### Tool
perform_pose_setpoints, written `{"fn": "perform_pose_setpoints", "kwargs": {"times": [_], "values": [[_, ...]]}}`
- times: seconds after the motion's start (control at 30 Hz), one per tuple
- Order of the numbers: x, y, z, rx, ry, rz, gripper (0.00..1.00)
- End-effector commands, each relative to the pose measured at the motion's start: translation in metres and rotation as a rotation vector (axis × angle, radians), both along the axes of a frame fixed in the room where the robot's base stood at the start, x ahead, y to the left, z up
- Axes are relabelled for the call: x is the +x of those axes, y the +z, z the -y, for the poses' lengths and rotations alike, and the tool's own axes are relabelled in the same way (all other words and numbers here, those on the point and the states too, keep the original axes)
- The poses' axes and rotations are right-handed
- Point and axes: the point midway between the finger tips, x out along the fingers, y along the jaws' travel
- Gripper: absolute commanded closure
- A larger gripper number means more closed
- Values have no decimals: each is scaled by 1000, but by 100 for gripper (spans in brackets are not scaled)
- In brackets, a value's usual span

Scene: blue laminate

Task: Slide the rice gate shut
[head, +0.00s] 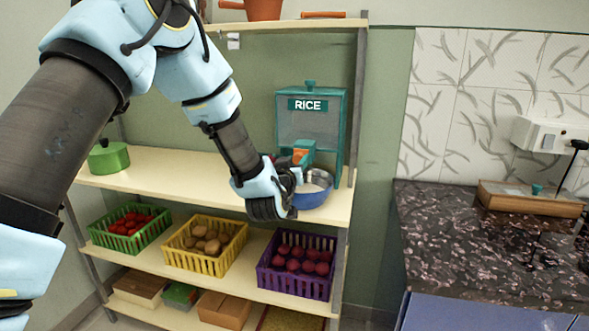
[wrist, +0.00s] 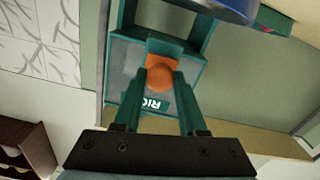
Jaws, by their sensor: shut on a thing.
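The teal rice dispenser (head: 310,123) with a RICE label stands on the upper shelf board, and it also shows upside down in the wrist view (wrist: 122,60). Its orange gate knob (wrist: 160,76) is at the front, low on the dispenser, and part of it shows in the head view (head: 299,155). My gripper (wrist: 163,84) is shut on the orange knob, with one finger on each side. In the head view my gripper (head: 290,172) is partly hidden by the wrist. A blue bowl (head: 312,199) with pale contents sits below the spout; its edge shows in the wrist view (wrist: 215,8).
A green pot (head: 108,158) stands at the shelf's left. Green (head: 128,230), yellow (head: 205,247) and purple (head: 297,265) crates of produce stand on the shelf below. A dark counter (head: 480,240) with a wooden box (head: 530,199) is at right. The upper board's middle is clear.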

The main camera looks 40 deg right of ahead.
Motion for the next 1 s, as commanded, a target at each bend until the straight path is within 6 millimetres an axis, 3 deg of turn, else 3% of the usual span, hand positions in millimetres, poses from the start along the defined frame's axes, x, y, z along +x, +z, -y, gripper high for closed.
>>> {"fn": "perform_pose_setpoints", "kwargs": {"times": [0.13, 0.4, 0.43, 0.7, 1.0], "values": [[9, -1, 13, -2, 0, 1, 100], [9, 1, 14, -1, 0, 1, 100], [9, 1, 14, -1, 0, 1, 57], [9, 0, 14, 0, 0, 0, 28], [7, 0, 11, 0, -1, 0, 28]]}}
